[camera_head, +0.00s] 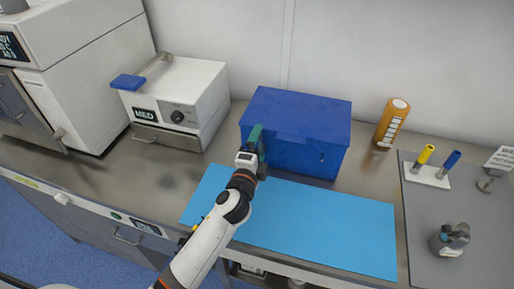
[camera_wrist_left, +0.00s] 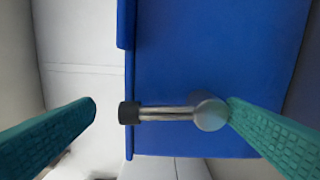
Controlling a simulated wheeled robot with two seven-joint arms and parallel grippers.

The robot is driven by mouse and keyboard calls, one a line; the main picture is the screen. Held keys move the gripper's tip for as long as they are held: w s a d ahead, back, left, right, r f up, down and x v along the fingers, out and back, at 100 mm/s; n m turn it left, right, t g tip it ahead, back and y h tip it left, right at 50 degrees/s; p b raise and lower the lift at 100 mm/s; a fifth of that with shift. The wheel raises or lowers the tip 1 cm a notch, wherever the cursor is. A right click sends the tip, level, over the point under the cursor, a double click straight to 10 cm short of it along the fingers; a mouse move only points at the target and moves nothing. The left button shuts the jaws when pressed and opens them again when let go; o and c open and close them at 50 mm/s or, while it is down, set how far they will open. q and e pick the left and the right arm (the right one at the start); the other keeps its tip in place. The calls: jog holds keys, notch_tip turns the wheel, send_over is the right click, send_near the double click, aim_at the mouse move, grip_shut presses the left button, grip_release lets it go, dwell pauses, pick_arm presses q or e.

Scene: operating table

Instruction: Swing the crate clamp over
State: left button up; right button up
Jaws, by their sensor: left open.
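The blue crate (camera_head: 295,115) with its lid stands on the steel table at the back. In the left wrist view, its clamp (camera_wrist_left: 160,113) is a short metal bar with a round metal pivot on the crate's blue face and a black knob at the other end, just past the crate's edge. My left gripper (camera_head: 258,142) is at the crate's front left side and hides the clamp in the head view. Its teal fingers (camera_wrist_left: 162,106) are open, one on each side of the clamp. The right finger is close to the pivot; I cannot tell whether they touch. My right gripper is not in view.
A blue mat (camera_head: 310,222) lies in front of the crate. A white MED box (camera_head: 180,98) stands to its left, an orange bottle (camera_head: 391,124) to its right. A grey mat (camera_head: 480,225) at the right holds a dark bottle (camera_head: 450,240) and a white holder (camera_head: 426,175).

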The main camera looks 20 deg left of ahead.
pick_arm(q)
jog(key=s+b, duration=0.2)
jog(key=s, duration=1)
jog(key=shift+a, duration=0.2)
